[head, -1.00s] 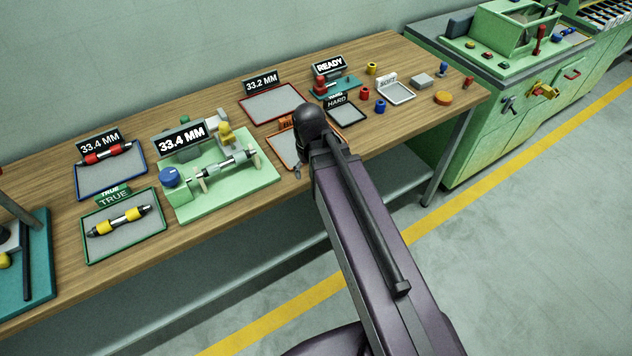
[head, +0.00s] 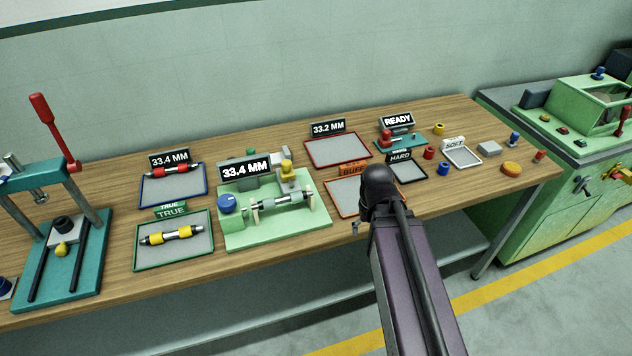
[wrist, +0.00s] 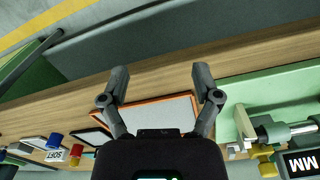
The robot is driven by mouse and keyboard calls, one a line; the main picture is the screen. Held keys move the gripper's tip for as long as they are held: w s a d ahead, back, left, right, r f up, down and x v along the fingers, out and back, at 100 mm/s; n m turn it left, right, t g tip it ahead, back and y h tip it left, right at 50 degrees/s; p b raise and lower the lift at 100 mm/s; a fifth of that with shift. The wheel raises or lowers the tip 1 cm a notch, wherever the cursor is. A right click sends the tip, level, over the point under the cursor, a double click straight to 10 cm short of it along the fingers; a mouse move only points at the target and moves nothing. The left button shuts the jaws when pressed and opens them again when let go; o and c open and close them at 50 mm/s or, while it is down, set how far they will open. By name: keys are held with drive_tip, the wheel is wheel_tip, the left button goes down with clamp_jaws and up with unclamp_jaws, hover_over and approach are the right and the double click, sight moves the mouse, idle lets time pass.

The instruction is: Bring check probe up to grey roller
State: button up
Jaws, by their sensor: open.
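The grey roller (head: 283,201) lies across two supports on the pale green gauge stand (head: 262,240). It also shows at the right of the wrist view (wrist: 290,131). The stand has a blue knob (head: 227,203) at its left and a yellow-topped part (head: 287,170) behind the roller. I cannot tell for certain which part is the check probe. A sign on the stand reads 33.4 MM. My gripper (wrist: 160,76) is open and empty, above the orange-rimmed tray (wrist: 165,108), to the right of the stand in the head view. In the head view my wrist hides most of its fingers.
A green-rimmed tray (head: 143,262) holds a yellow-banded roller (head: 170,235). A blue-rimmed tray (head: 148,199) holds a red-banded roller (head: 174,171). A teal press (head: 62,295) with a red lever stands at the left. The red-rimmed tray (head: 338,152) is empty.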

drive_tip(key=w+a+r+m+p, duration=0.3)
drive_tip(key=w+a+r+p, duration=0.7)
drive_tip(key=w, duration=0.4)
wheel_tip(320, 180, up, 8)
drive_tip(key=m+p, duration=0.3)
drive_tip(key=p, duration=0.5)
hover_over(286, 161)
drive_tip(key=shift+s, duration=0.1)
drive_tip(key=shift+f+b, duration=0.2)
drive_tip(key=shift+b, duration=0.15)
wheel_tip(286, 161, down, 13)
drive_tip(key=b, duration=1.3)
drive_tip(key=shift+f, duration=0.15)
